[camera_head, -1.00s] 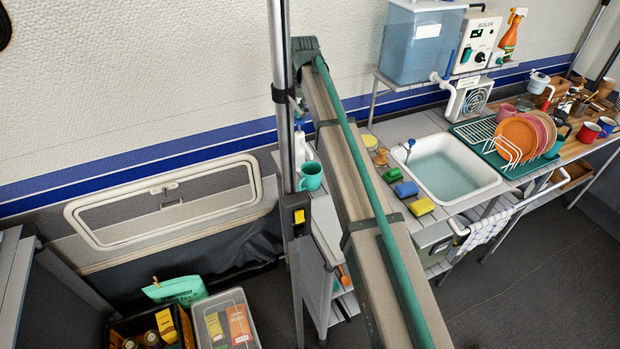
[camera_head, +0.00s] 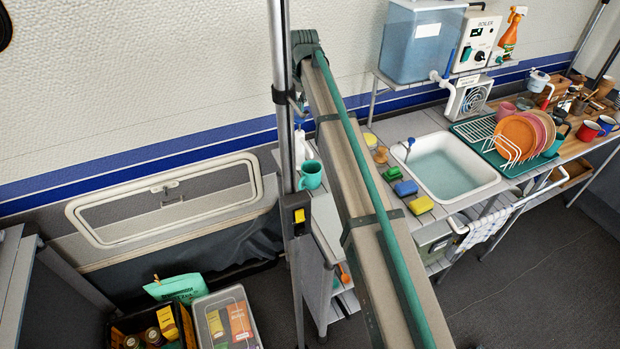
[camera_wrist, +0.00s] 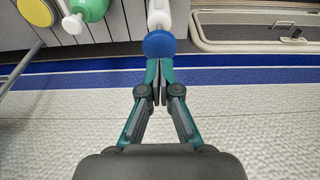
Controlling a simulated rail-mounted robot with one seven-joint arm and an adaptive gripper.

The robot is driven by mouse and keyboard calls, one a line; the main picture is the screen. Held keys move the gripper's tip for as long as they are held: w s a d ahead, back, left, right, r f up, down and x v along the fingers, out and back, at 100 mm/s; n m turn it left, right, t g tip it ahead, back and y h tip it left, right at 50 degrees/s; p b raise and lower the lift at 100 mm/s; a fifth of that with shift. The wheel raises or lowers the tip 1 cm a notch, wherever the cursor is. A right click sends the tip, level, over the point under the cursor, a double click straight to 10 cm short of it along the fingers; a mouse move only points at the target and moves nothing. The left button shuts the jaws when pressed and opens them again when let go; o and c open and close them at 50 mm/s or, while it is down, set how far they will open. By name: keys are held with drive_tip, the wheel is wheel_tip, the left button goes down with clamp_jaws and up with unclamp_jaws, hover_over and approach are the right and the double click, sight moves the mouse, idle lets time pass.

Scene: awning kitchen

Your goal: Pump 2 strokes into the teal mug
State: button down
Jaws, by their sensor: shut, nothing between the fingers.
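The teal mug (camera_head: 310,176) stands upright on the grey counter beside my column in the head view. A white bottle (camera_head: 301,146) stands just behind it, partly hidden by the column. In the wrist view, the white bottle (camera_wrist: 158,14) has a round blue pump head (camera_wrist: 160,44). My gripper (camera_wrist: 160,64) is shut and empty, its fingertips right at the edge of the blue head. I cannot tell whether they touch. I do not clearly see the mug in the wrist view.
A pale green object (camera_wrist: 91,8) with a white knob and a yellow disc (camera_wrist: 27,35) lie left in the wrist view. The sink (camera_head: 447,166), sponges (camera_head: 406,188) and dish rack (camera_head: 508,150) are farther right. The wall with its blue stripe is close behind.

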drive_tip(key=shift+r+p, duration=1.4)
drive_tip(key=shift+r, duration=1.45)
